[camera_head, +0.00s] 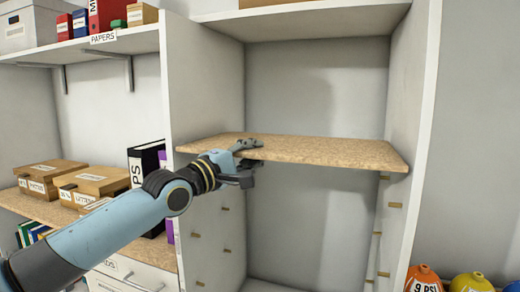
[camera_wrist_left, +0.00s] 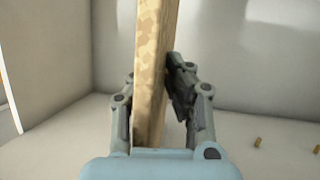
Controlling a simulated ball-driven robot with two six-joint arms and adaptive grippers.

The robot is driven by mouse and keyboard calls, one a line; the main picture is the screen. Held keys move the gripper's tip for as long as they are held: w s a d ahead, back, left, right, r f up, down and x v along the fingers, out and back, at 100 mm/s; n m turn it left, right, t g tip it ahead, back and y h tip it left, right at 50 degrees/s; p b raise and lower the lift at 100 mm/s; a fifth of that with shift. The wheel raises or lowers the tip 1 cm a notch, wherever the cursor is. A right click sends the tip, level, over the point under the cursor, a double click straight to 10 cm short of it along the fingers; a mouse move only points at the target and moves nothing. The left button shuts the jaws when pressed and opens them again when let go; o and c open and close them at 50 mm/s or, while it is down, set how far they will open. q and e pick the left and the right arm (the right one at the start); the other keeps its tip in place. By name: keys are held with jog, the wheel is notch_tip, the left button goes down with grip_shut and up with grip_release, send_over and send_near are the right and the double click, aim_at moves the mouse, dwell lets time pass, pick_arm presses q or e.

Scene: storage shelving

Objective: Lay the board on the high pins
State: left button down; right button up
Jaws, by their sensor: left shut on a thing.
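The board (camera_head: 310,151), a speckled tan panel, is roughly level across the tall bay between the two white side panels. Its front corners overlap the panels' front edges in the head view. My left gripper (camera_head: 247,160) is shut on the board's front edge, left of its middle. In the left wrist view the board (camera_wrist_left: 152,70) stands between the two fingers (camera_wrist_left: 155,110). Small wooden pins show below it on the left panel (camera_head: 225,208) and the right panel (camera_head: 395,205). I cannot tell whether the board touches any pin. My right gripper is out of view.
A fixed upper shelf (camera_head: 320,18) is above the board. Left are shelves with wooden boxes (camera_head: 92,181), a black binder (camera_head: 147,165) and a PAPERS shelf (camera_head: 110,42). Orange (camera_head: 424,278) and yellow (camera_head: 471,282) objects stand lower right. The bay below the board is empty.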

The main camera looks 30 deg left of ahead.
pick_arm(q)
jog(key=shift+w+r, duration=0.1)
jog(key=shift+w, duration=0.1)
jog(key=shift+s+r, duration=0.1)
notch_tip(320, 180, down, 7)
jog(key=b, duration=0.6)
dwell(0.8)
dwell(0.3)
